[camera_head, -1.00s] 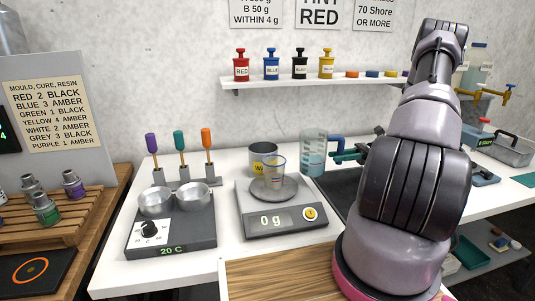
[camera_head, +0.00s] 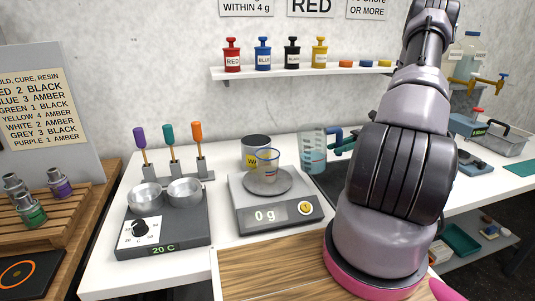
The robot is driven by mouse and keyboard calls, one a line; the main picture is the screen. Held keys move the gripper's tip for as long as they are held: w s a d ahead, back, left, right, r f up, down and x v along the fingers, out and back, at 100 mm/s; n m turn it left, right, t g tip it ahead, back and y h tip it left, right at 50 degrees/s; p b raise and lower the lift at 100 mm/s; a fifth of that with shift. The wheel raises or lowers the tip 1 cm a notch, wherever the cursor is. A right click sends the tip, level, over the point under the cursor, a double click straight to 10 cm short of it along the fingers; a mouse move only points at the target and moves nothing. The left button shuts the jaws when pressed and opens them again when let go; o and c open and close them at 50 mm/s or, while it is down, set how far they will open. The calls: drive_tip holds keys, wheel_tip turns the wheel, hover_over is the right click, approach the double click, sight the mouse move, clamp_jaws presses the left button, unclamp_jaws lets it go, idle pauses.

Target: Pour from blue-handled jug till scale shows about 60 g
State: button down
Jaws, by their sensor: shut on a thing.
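The blue-handled jug (camera_head: 312,152) is clear with teal liquid low inside and stands upright behind and right of the scale. I cannot tell whether the jug's base touches the table. The scale (camera_head: 277,213) reads 0 g. A clear cup (camera_head: 268,165) stands on the scale's round plate and looks empty.
A grey can with a yellow label (camera_head: 255,147) stands just behind the cup. A hotplate (camera_head: 165,220) with two metal bowls, reading 20 C, sits left of the scale. A wooden board (camera_head: 270,266) lies in front. A shelf of coloured bottles (camera_head: 290,70) hangs above.

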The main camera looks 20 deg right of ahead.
sight(327, 129)
drive_tip(key=shift+a+r+m+h, duration=0.15)
drive_tip(key=shift+a+r+h, duration=0.2)
drive_tip(key=shift+r+h, duration=0.45)
drive_tip(key=shift+a+r+m+h, duration=0.15)
drive_tip(key=shift+a+r+h, duration=0.15)
drive_tip(key=shift+r+h, duration=0.45)
drive_tip(key=shift+w+a+r+h, duration=0.1)
drive_tip(key=shift+a+r+h, duration=1.1)
drive_tip(key=shift+a+h, duration=0.3)
drive_tip(key=shift+a+r+m+t+h, duration=0.3)
drive_tip(key=shift+r+h, duration=0.35)
drive_tip(key=shift+h, duration=0.1)
drive_tip(key=shift+a+r+h, duration=0.15)
drive_tip(key=shift+r+h, duration=0.35)
drive_tip(key=shift+r, duration=0.15)
drive_tip(key=shift+a+r+h+p, duration=0.15)
drive_tip(key=shift+r+h+p, duration=0.15)
drive_tip(key=shift+r+p, duration=0.1)
drive_tip(key=shift+a+r+h+p, duration=0.3)
drive_tip(key=shift+r+h+p, duration=0.1)
drive_tip(key=shift+r+p, duration=0.1)
drive_tip(key=shift+a+r+h+p, duration=0.25)
drive_tip(key=shift+r+h+p, duration=0.15)
drive_tip(key=shift+r, duration=0.1)
drive_tip(key=shift+a+r+h+p, duration=0.7)
drive_tip(key=shift+r+h, duration=0.3)
drive_tip(key=shift+r, duration=0.05)
idle(0.4)
